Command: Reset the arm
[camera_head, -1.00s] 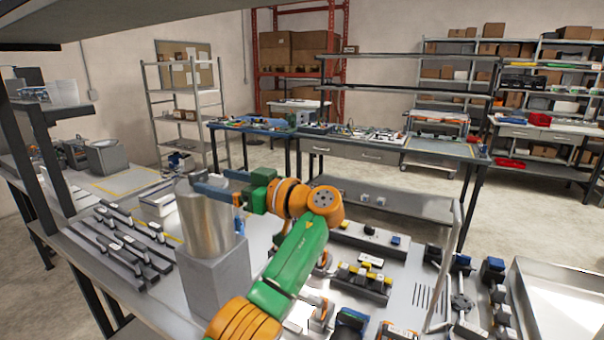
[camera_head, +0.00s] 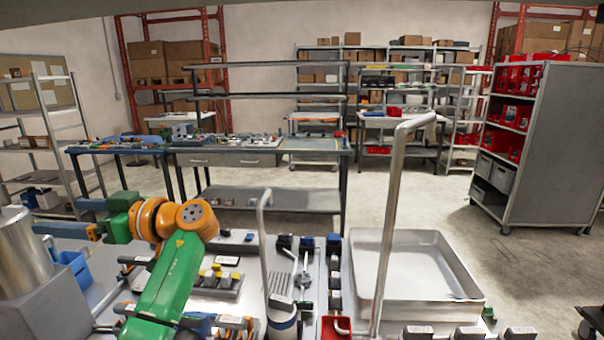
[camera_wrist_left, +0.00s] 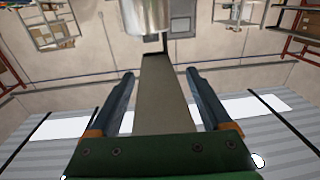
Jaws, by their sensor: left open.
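My left gripper (camera_head: 56,217) is at the left in the head view, its blue fingers pointing left. Its fingertips are close to the right side of a shiny metal cylinder (camera_head: 22,255), which stands on a grey block (camera_head: 45,303) at the left edge. In the left wrist view the two fingers (camera_wrist_left: 160,74) are apart with nothing held between them. The metal cylinder (camera_wrist_left: 147,16) shows at the top of that view, beyond the fingertips. I cannot tell from the head view whether a finger touches it. My right gripper is not in view.
A blue bin (camera_head: 75,268) stands beside the grey block. Below the arm, the bench holds several small parts (camera_head: 215,282). A bent metal bar (camera_head: 392,215) rises before an empty metal tray (camera_head: 455,270). A cart with red bins (camera_head: 545,140) stands right. Open floor lies behind the tray.

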